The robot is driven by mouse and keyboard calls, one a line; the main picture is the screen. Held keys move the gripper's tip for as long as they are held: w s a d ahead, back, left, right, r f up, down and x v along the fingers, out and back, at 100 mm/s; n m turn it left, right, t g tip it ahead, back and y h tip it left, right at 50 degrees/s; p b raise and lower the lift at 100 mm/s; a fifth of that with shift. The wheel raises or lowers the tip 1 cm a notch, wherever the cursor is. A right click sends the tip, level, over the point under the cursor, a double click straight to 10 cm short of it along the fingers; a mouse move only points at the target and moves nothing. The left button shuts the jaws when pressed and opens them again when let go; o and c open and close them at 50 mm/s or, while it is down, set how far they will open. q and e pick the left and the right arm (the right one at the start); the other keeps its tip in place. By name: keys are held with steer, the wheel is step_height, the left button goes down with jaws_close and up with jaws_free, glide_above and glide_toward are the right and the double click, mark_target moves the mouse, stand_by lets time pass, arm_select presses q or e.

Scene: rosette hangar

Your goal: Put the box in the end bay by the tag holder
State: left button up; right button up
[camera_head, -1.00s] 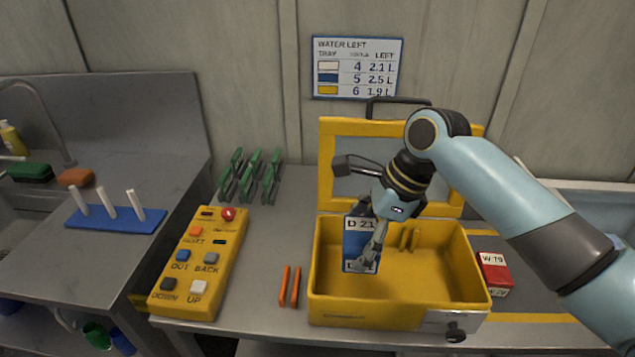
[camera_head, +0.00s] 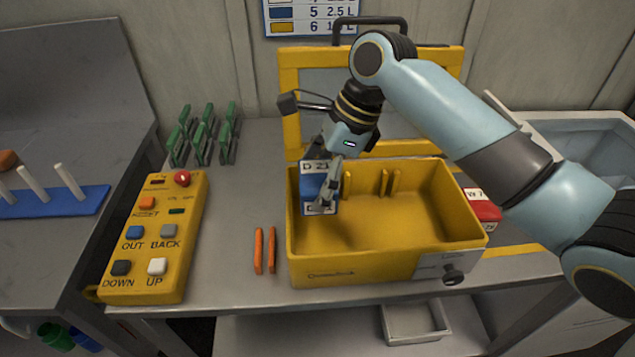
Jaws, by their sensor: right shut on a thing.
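The box, blue with white label bands reading D 21 (camera_head: 313,188), is held by my right gripper (camera_head: 328,187). The gripper is shut on it, with fingers covering part of its right side. The box hangs upright over the left end of the open yellow case (camera_head: 388,267), near its left wall. I cannot tell whether it touches the floor of the case. Short yellow ribs (camera_head: 385,183) stand along the back wall inside, to the right of the box. A grey plate (camera_head: 437,265), perhaps the tag holder, is on the case's front right corner. My left gripper is out of view.
A red box (camera_head: 484,211) stands right of the case, partly behind my right arm. Two orange sticks (camera_head: 265,250) lie left of the case, beside a yellow button panel (camera_head: 155,235). Green clips (camera_head: 203,135) stand behind. The case's raised lid (camera_head: 291,95) is at the back.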

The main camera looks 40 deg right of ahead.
steer(key=shift+f, duration=0.5)
step_height(320, 180, down, 4)
steer(key=shift+r, duration=0.25)
step_height(320, 180, down, 4)
steer(key=shift+r+b, duration=0.1)
steer(key=shift+b, duration=0.5)
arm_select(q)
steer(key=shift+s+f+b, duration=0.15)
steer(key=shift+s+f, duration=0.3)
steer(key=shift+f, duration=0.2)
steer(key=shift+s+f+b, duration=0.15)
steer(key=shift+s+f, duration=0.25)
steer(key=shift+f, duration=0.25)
arm_select(e)
steer(key=shift+f, duration=1.3)
steer(key=o, duration=1)
steer(key=shift+o, duration=0.2)
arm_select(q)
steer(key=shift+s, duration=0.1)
